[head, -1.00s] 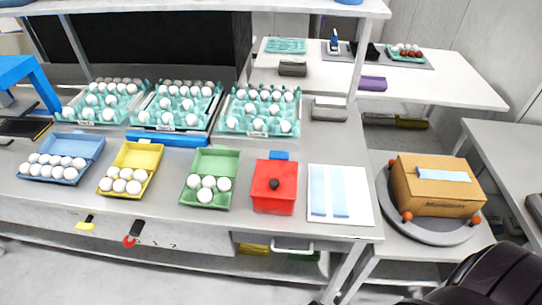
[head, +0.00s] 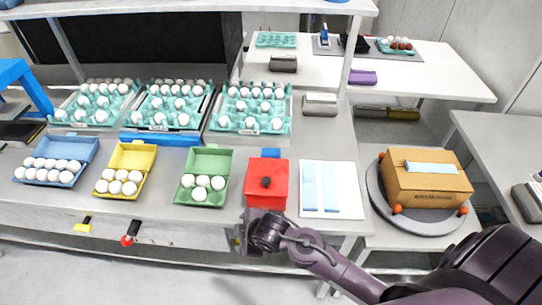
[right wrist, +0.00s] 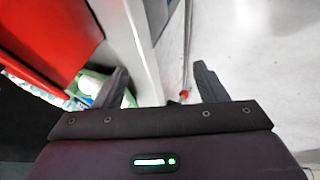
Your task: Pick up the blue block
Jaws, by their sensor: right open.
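A small blue block (head: 271,153) shows just behind the red box (head: 267,183), which partly hides it. A longer, flat blue piece (head: 160,139) lies in front of the middle egg trays. My right gripper (head: 243,236) is at the table's front edge, below and in front of the red box. In the right wrist view my right gripper (right wrist: 160,84) has its fingers spread, with nothing held between them. The blue block does not show clearly in that view. My left gripper is not in view.
Blue (head: 72,150), yellow (head: 138,156) and green (head: 208,162) egg cartons stand left of the red box. A white board with pale blue strips (head: 341,187) lies right of it. Teal egg trays (head: 247,124) stand behind. A cardboard box (head: 427,185) sits on a round turntable.

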